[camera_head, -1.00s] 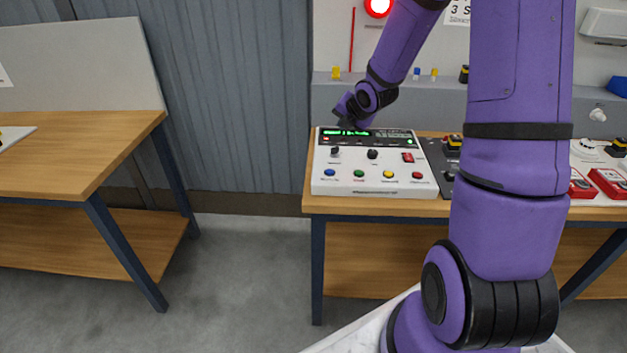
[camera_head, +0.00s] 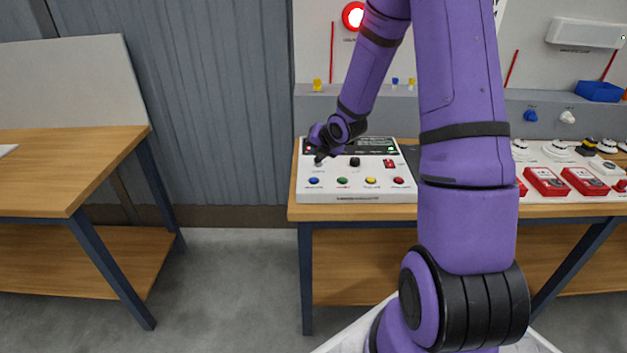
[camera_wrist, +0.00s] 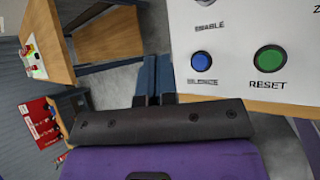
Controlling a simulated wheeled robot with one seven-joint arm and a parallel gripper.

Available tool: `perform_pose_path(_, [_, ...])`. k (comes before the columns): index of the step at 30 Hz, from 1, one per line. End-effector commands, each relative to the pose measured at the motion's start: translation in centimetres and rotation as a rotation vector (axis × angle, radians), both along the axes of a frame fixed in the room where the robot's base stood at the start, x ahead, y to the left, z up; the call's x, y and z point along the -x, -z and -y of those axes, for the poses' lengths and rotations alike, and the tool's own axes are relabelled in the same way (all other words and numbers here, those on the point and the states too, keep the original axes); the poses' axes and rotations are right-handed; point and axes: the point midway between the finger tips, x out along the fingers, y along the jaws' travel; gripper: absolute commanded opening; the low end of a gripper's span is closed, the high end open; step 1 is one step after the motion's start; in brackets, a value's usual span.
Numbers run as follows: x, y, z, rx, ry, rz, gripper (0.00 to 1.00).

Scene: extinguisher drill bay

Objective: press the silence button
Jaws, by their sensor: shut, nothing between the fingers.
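The silence button is the blue round button (camera_wrist: 201,61) labelled SILENCE on the white control panel (camera_wrist: 236,35) in the wrist view. In the head view the blue button (camera_head: 313,181) is at the front left of the panel (camera_head: 357,197). My gripper (camera_head: 319,159) is over the left rear part of the panel, behind the blue button, with no contact with it visible. In the wrist view my gripper's fingers (camera_wrist: 155,64) lie close together, shut and empty, left of the button. Its fingertips are hard to make out in the head view.
A green RESET button (camera_wrist: 270,59) is right of the blue one. Yellow (camera_head: 371,181) and red (camera_head: 398,181) buttons continue the row. A black knob (camera_head: 355,162) and red switch (camera_head: 389,163) stand behind. Red boxes (camera_head: 546,181) lie to the right. Another wooden table (camera_head: 75,180) stands left.

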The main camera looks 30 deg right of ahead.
Motion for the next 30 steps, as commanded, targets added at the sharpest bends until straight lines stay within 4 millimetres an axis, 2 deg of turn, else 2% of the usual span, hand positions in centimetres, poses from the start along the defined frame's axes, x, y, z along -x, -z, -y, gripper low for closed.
perform_pose_path(9, [0.0,4.2,-0.1,-0.002,0.001,-0.002,0.0])
perform_pose_path(15, [0.0,6.1,-0.1,0.0,-0.001,-0.002,0.0])
perform_pose_path(21, [0.0,6.9,0.0,0.001,0.0,-0.001,0.0])
perform_pose_path(30, [0.0,7.0,0.0,0.001,0.001,0.0,0.0])
